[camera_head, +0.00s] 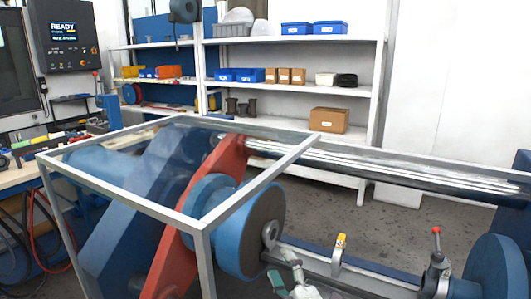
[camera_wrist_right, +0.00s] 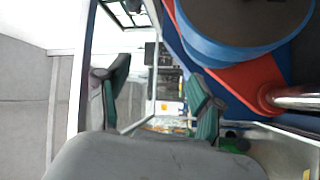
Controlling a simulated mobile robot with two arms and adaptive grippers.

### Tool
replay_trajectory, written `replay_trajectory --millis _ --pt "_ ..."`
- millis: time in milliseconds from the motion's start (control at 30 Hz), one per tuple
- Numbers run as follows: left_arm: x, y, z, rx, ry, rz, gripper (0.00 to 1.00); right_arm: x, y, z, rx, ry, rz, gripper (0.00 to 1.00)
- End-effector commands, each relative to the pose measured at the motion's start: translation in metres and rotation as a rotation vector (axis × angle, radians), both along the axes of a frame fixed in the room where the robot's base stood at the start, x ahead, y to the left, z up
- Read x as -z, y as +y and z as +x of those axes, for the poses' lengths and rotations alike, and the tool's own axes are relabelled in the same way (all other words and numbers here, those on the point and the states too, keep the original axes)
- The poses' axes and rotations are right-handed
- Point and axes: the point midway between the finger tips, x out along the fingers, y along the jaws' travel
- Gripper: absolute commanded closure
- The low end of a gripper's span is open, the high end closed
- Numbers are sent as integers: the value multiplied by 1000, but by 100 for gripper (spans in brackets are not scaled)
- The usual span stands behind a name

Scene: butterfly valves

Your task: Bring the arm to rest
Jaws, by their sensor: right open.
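My right gripper (camera_head: 283,279) shows at the bottom middle of the head view, small and partly cut off by the lower edge. It is just in front of the blue rail, below the blue and dark round drum (camera_head: 263,230). In the right wrist view its two fingers with green pads (camera_wrist_right: 160,92) stand wide apart. Nothing is held between them. The drum (camera_wrist_right: 240,55) and red plate (camera_wrist_right: 250,80) fill the upper right of that view. Whether the gripper touches the machine I cannot tell. My left gripper is not in view.
A clear guard in a grey metal frame (camera_head: 115,193) stands over the red arm (camera_head: 173,268) and blue machine body. A red-knobbed lever (camera_head: 436,255) and a yellow-topped fitting (camera_head: 341,241) stand to the right. Shelves (camera_head: 290,88) are behind. Grey floor shows beyond the machine.

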Motion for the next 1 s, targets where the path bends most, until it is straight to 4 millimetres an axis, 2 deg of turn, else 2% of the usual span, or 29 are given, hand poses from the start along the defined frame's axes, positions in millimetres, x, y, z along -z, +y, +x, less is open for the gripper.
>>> replay_trajectory --millis 33,100,167,200,300,400,600,900,933,1000 --pt "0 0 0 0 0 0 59 27 -29 -14 97 153 118 34" --pt "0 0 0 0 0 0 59 62 -64 -35 221 346 253 34" --pt "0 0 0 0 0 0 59 92 -89 -60 319 505 351 34" --pt "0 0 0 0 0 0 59 111 -103 -79 379 608 408 34" --pt "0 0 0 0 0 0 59 150 -130 -129 511 833 523 34" --pt "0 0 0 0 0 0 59 173 -144 -172 603 997 592 34" --pt "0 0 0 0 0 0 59 198 -159 -241 732 1228 670 34" --pt "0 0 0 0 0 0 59 208 -168 -325 871 1484 727 34" --pt "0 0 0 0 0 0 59 208 -169 -333 885 1509 730 34" --pt "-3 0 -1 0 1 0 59 224 -167 -324 883 1507 724 34"
